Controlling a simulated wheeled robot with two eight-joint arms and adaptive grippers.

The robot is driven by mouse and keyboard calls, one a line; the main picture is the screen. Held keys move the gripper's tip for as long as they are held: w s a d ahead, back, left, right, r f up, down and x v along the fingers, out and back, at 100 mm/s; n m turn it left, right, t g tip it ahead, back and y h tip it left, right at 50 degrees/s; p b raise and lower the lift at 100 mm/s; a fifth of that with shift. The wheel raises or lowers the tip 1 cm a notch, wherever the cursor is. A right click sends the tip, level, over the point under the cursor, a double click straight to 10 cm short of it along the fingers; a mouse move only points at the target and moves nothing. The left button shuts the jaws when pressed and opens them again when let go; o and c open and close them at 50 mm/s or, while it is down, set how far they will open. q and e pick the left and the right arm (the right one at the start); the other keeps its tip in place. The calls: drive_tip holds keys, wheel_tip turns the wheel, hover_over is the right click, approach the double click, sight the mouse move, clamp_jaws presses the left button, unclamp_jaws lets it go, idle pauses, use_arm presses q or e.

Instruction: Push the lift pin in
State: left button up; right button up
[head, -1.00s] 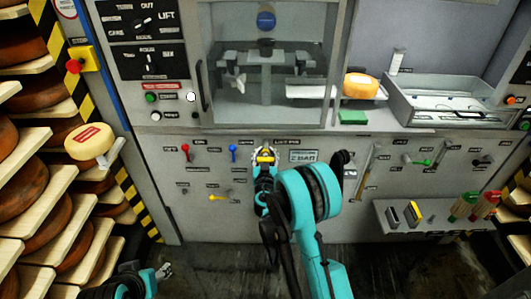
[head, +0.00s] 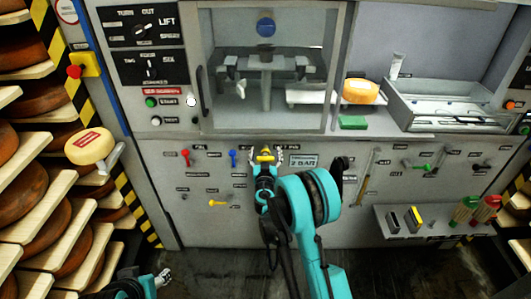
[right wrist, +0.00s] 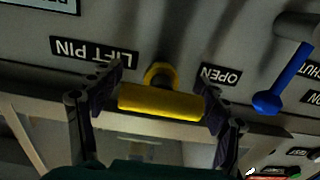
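The lift pin is a yellow crossbar handle (head: 265,154) on the grey panel, with a yellow ring behind it. In the right wrist view its bar (right wrist: 160,102) lies crosswise between the fingers, near an upside-down LIFT PIN label (right wrist: 94,52). My right gripper (right wrist: 165,88) is open around the bar, one finger by each end; I cannot tell whether they touch it. In the head view my right gripper (head: 265,159) is at the panel, its fingers spread. My left gripper (head: 163,277) is low at the left, away from the panel; its opening is unclear.
A blue lever (head: 233,157) and a red lever (head: 186,156) are left of the pin. A lower yellow lever (head: 217,203) is also to the left. A tool shelf (head: 440,230) juts out at the right. Cheese racks (head: 45,215) stand at the left.

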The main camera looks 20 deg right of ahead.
sight(265, 160)
drive_tip(key=v, duration=0.7)
drive_tip(key=shift+s+a, duration=0.1)
drive_tip(key=shift+s, duration=0.1)
